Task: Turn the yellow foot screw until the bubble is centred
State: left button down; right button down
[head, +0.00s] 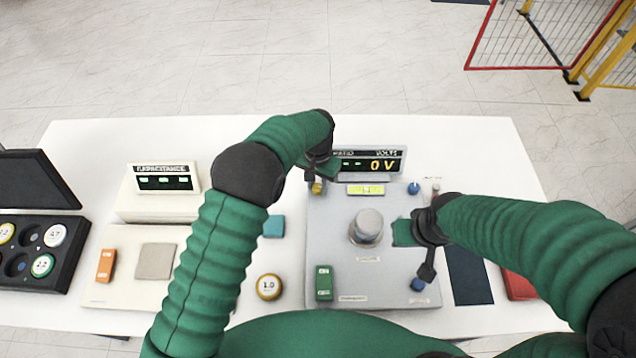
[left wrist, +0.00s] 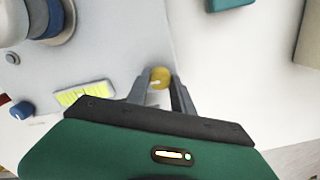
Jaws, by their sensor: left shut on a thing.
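The yellow foot screw (head: 317,187) is at the back left corner of the grey instrument plate (head: 335,225). My left gripper (head: 318,178) reaches down over it from above. In the left wrist view the two fingers of the left gripper (left wrist: 160,88) are shut on the yellow screw (left wrist: 160,77), one on each side. The yellow-green bubble level (head: 366,189) lies flat on the plate to the right of the screw; it also shows in the left wrist view (left wrist: 84,94). Its bubble is too small to place. My right gripper (head: 405,232) is over the plate's right side, its fingers not clear.
A silver cylinder (head: 367,227) stands mid-plate, with a display reading 0 V (head: 385,164) behind. A green block (head: 324,283) is near the front. A capacitance unit (head: 163,180) and a black case (head: 40,250) are left.

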aim_at(318, 186)
pick_arm(q)
jog(key=c, duration=1.1)
grip_release()
notch_tip(318, 186, up, 17)
jog(key=b, duration=0.2)
jog(key=shift+d+f+b, duration=0.1)
jog(key=shift+b, duration=0.2)
jog(key=s+a+f+n+t, duration=0.1)
jog(key=s+a+f, duration=0.2)
jog(key=s+a, duration=0.3)
jog(key=s+a+f+n+b, duration=0.1)
jog(key=s+a+f+n, duration=0.1)
jog(key=s+a, duration=0.5)
jog(key=s+a+f+n+t, duration=0.1)
jog(key=s+a+f+n, duration=0.1)
jog(key=s+a+f, duration=0.2)
jog(key=shift+s+a+f+t+b, duration=0.1)
jog(key=shift+s+a, duration=0.35)
jog(key=shift+s, duration=0.35)
jog(key=shift+s+a+f+t+b, duration=0.15)
jog(key=shift+s+a, duration=0.3)
jog(key=shift+s, duration=0.3)
jog(key=shift+s+a+f+t+b, duration=0.1)
jog(key=shift+s+a, duration=0.35)
jog(key=shift+s, duration=0.35)
